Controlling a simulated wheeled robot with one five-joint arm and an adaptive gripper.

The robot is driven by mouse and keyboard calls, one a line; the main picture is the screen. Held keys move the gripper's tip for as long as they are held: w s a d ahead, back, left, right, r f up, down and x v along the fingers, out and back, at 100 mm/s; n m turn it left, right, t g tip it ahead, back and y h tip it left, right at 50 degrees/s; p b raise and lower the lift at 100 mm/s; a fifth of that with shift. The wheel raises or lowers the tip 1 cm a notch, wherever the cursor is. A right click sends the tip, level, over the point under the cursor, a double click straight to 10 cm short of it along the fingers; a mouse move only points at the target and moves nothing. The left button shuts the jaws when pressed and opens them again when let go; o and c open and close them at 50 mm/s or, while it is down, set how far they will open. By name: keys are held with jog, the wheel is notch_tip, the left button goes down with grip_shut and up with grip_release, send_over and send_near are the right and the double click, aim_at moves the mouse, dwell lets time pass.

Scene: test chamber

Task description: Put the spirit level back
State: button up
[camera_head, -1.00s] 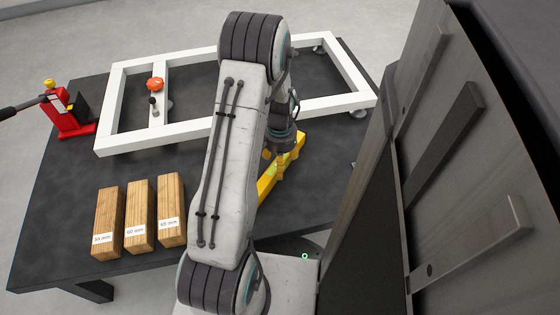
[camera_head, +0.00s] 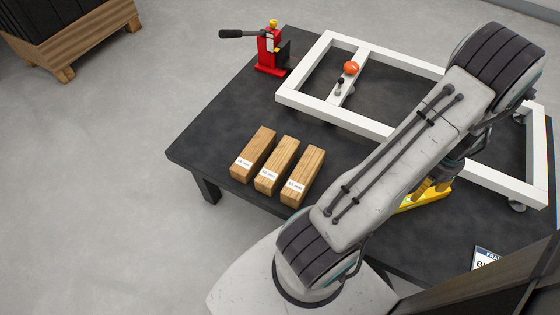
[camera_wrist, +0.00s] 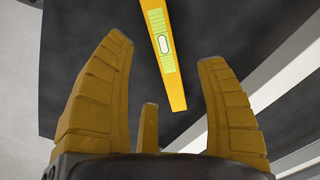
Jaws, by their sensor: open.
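The spirit level is a yellow bar with a pale green vial window. It lies on the dark table (camera_head: 225,130), partly hidden by my arm in the head view (camera_head: 428,200). In the wrist view the spirit level (camera_wrist: 176,88) runs from the top edge down between my fingers. My gripper (camera_wrist: 165,52) has its yellow fingers spread wide on both sides of the level, with nothing held. In the head view my gripper (camera_head: 432,186) is over the level. I cannot tell how high above it the fingers are.
A white frame (camera_head: 335,114) with an orange knob (camera_head: 351,68) lies behind the level. Several wooden blocks (camera_head: 276,166) stand left of my arm. A red jack (camera_head: 270,52) is at the back left corner. A partly hidden label (camera_head: 485,257) shows at the lower right.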

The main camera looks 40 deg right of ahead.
jog(key=w+a+r+n+h, duration=0.1)
jog(key=w+a+r+n, duration=0.5)
jog(key=w, duration=0.6)
jog(key=w+a+r+n, duration=0.4)
jog(key=w+a+r, duration=0.4)
jog(key=w, duration=0.3)
jog(key=w+a+r+n+t, duration=0.25)
jog(key=a+r+n, duration=0.25)
jog(key=a, duration=0.7)
jog(key=s+a+r+n, duration=0.1)
jog(key=s+a+n, duration=0.1)
jog(key=a, duration=0.4)
jog(key=s+a+r+n+y, duration=0.1)
jog(key=s+a+n, duration=0.1)
jog(key=a+n, duration=0.3)
jog(key=a, duration=0.2)
jog(key=shift+s+a+r, duration=0.15)
jog(key=shift+a+r, duration=0.15)
jog(key=shift+r, duration=0.05)
jog(key=shift+r, duration=0.1)
